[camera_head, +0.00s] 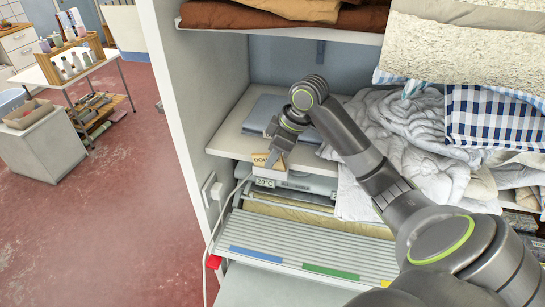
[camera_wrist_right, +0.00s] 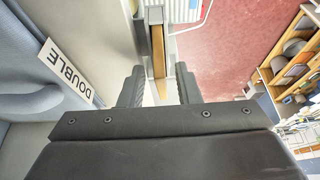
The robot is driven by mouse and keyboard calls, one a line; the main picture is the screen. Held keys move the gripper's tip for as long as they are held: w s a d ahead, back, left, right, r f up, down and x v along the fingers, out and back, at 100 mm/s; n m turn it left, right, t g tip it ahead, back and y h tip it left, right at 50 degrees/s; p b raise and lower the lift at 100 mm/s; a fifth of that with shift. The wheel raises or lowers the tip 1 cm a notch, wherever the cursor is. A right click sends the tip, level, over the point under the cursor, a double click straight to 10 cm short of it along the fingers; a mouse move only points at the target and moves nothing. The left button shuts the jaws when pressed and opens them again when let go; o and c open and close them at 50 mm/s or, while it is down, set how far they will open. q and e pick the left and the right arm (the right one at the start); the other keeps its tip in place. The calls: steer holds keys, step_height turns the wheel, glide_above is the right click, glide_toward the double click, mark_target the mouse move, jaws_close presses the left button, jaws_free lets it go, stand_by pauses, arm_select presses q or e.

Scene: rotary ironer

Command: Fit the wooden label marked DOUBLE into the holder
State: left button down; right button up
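The wooden label (camera_head: 262,160), with "DOU" readable in the head view, stands upright at the pale holder (camera_head: 268,173) on the front of the ironer. In the right wrist view the label (camera_wrist_right: 158,52) is seen edge-on, with the pale holder (camera_wrist_right: 153,14) at its far end. I cannot tell how deep it sits. My right gripper (camera_head: 277,158) is at the label; in its wrist view the gripper (camera_wrist_right: 160,84) has its fingers on both sides of the label, apart, with gaps showing. My left gripper is out of view.
A white plate reading DOUBLE (camera_wrist_right: 68,72) lies beside blue-grey cloth. A 20°C display (camera_head: 264,182) sits below the holder. Crumpled white bedding (camera_head: 405,135) lies to the right. A slatted panel (camera_head: 300,243) with coloured strips is below. The red floor is open at left.

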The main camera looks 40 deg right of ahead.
steer(key=b+v, duration=0.1)
steer(key=v, duration=0.4)
steer(key=shift+d, duration=0.1)
steer(key=shift+b+v, duration=0.4)
steer(key=shift+v, duration=0.4)
